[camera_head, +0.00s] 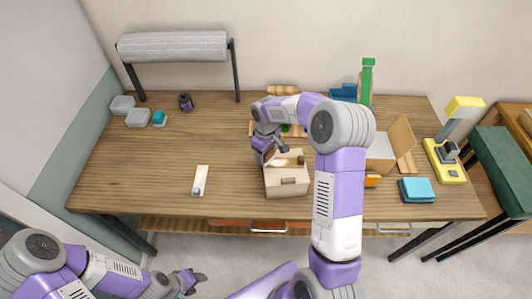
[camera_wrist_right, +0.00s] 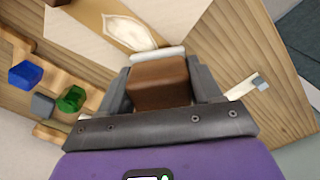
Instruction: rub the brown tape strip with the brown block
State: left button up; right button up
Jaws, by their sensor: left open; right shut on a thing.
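My right gripper (camera_wrist_right: 160,85) is shut on the brown block (camera_wrist_right: 160,82), with a finger on each side of it. In the head view the right gripper (camera_head: 266,157) is over the left part of the cardboard box top. In the wrist view the brown tape strip (camera_wrist_right: 92,14) runs across the pale box top, with a pale, jagged-edged patch (camera_wrist_right: 130,31) on it. A short white bar (camera_wrist_right: 158,52) lies just beyond the block; whether the block touches the strip, I cannot tell. My left gripper (camera_head: 188,280) is open and empty, off the table's front edge.
The box (camera_head: 287,188) stands near the table's front edge. A small white device (camera_head: 200,181) lies to its left. A wooden rack with blue (camera_wrist_right: 25,74) and green (camera_wrist_right: 71,99) pieces is behind it. An open carton (camera_head: 381,150) and blue pad (camera_head: 417,190) are right. The left tabletop is mostly clear.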

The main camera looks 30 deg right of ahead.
aim_at(274, 157)
jog(key=shift+f+b, duration=0.75)
jog(key=shift+f, duration=0.25)
jog(key=shift+d, duration=0.1)
jog(key=shift+s+d+r, duration=0.1)
jog(key=shift+s+d, duration=0.65)
jog(key=shift+d, duration=0.35)
jog(key=shift+s+d+f, duration=0.1)
jog(key=shift+s+d, duration=0.35)
jog(key=shift+d, duration=0.3)
jog(key=shift+s+d+f, duration=0.1)
jog(key=shift+s+d, duration=0.35)
jog(key=shift+d, duration=0.25)
jog(key=shift+s+d+r+p, duration=0.1)
jog(key=shift+s+d+p, duration=0.1)
jog(key=shift+s+d, duration=0.3)
jog(key=shift+s+d+p, duration=0.15)
jog(key=shift+s+d, duration=0.1)
jog(key=shift+d, duration=0.45)
jog(key=shift+r, duration=0.1)
jog(key=shift+w+a, duration=0.4)
jog(key=shift+a, duration=0.2)
jog(key=shift+w+a, duration=0.4)
jog(key=shift+a, duration=0.2)
jog(key=shift+w+a, duration=0.55)
jog(key=shift+a, duration=0.35)
jog(key=shift+w+a, duration=0.5)
jog(key=shift+a, duration=0.35)
jog(key=shift+w+a, duration=0.55)
jog(key=shift+a, duration=0.35)
